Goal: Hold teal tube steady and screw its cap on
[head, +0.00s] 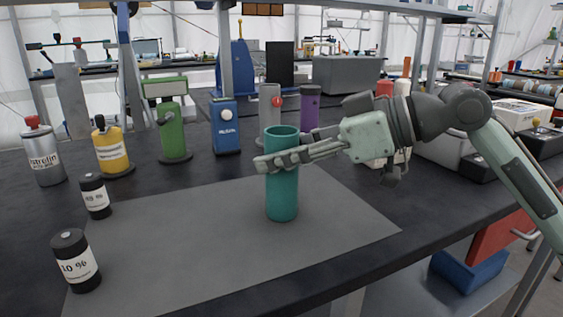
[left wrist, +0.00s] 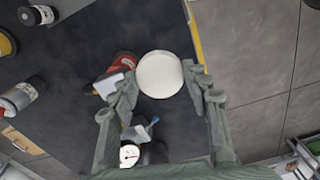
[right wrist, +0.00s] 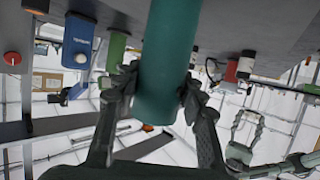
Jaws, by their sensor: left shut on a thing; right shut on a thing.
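The teal tube (head: 283,192) stands upright at the right part of a grey mat, its top open and uncapped. My right gripper (head: 282,158) comes in from the right and is shut around its upper part, below the rim. The right wrist view shows the tube (right wrist: 167,60) between the two fingers (right wrist: 160,92). In the left wrist view a round white piece (left wrist: 160,75), seemingly the cap, is between the fingertips of my left gripper (left wrist: 158,82), which is shut on it. My left gripper and this piece are outside the head view.
Two black jars, (head: 75,262) and (head: 95,196), stand at the mat's left edge. Behind are a silver can (head: 43,157), a yellow bottle (head: 112,150), a green dispenser (head: 174,130), a blue box (head: 225,127) and a purple cylinder (head: 309,105). The grey mat (head: 200,235) is otherwise clear.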

